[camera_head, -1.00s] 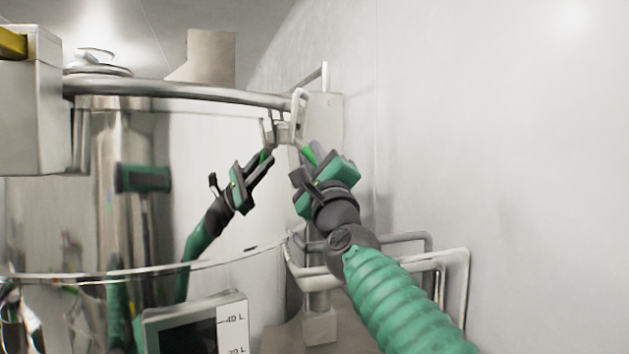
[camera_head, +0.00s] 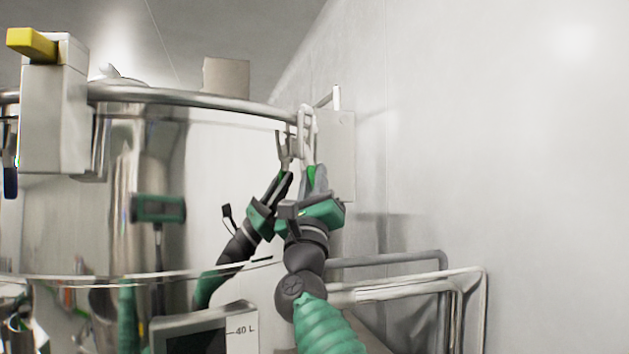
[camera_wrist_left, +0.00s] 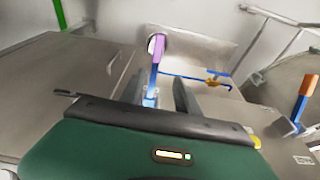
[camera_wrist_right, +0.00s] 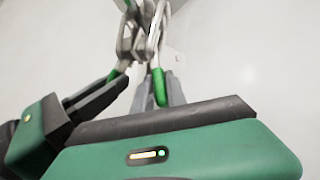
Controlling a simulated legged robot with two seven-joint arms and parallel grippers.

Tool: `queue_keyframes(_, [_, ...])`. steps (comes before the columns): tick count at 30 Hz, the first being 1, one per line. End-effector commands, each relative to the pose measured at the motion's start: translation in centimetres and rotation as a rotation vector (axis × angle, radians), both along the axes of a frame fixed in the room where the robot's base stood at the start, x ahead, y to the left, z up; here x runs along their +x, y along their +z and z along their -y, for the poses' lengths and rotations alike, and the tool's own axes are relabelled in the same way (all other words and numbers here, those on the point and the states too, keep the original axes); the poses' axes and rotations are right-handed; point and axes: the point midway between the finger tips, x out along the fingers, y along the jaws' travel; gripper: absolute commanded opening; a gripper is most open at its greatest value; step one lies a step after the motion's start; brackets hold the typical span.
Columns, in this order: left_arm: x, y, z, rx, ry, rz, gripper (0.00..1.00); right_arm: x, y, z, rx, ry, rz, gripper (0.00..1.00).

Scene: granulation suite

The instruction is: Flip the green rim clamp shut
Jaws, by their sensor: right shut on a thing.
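The green rim clamp has a grey metal loop (camera_head: 306,122) at the vessel's lid rim (camera_head: 200,98) and a short green handle (camera_head: 311,175) hanging down from it, nearly upright and close to the vessel wall. My right gripper (camera_head: 317,182) is shut on the green handle from below. In the right wrist view the handle (camera_wrist_right: 159,87) sits between the fingers (camera_wrist_right: 164,92), with the clamp's metal parts (camera_wrist_right: 140,35) above. A second gripper and handle left of it are a reflection in the steel. My left gripper (camera_wrist_left: 167,97) is open, seen only in its own wrist view.
The polished vessel (camera_head: 230,150) fills the left. A grey block (camera_head: 55,120) with a yellow handle (camera_head: 32,42) stands at its rim. Bent rails (camera_head: 430,280) lie lower right before a bare wall (camera_head: 500,150). In the left wrist view a purple-handled part (camera_wrist_left: 157,48) stands beyond the fingers.

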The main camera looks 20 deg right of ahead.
Motion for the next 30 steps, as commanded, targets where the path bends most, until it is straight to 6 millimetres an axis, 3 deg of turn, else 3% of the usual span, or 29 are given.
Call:
queue_keyframes(8, [0.0,-0.1,0.0,0.0,0.0,0.0,0.38,0.5,-0.6,-0.2,-0.001,0.004,-0.011,0.0])
queue_keyframes(9, [0.0,-0.1,0.0,0.0,0.0,0.0,0.38,0.5,-0.6,-0.2,-0.001,0.004,-0.011,0.22])
queue_keyframes(13, [0.0,-0.1,0.0,0.0,0.0,0.0,0.38,0.3,-0.5,-0.1,-0.001,0.003,-0.008,0.38])
queue_keyframes(23, [0.0,-0.5,0.0,0.0,0.0,0.0,0.38,-0.1,-0.5,-0.1,-0.001,0.001,-0.003,0.38])
queue_keyframes(26, [0.0,-2.1,0.0,0.0,0.0,0.0,0.38,-0.7,-1.6,-0.3,0.0,0.001,-0.002,0.38])
queue_keyframes(30, [0.0,-5.7,0.0,0.0,0.0,0.0,0.38,-2.5,-3.9,-1.1,-0.002,0.002,-0.001,0.38])
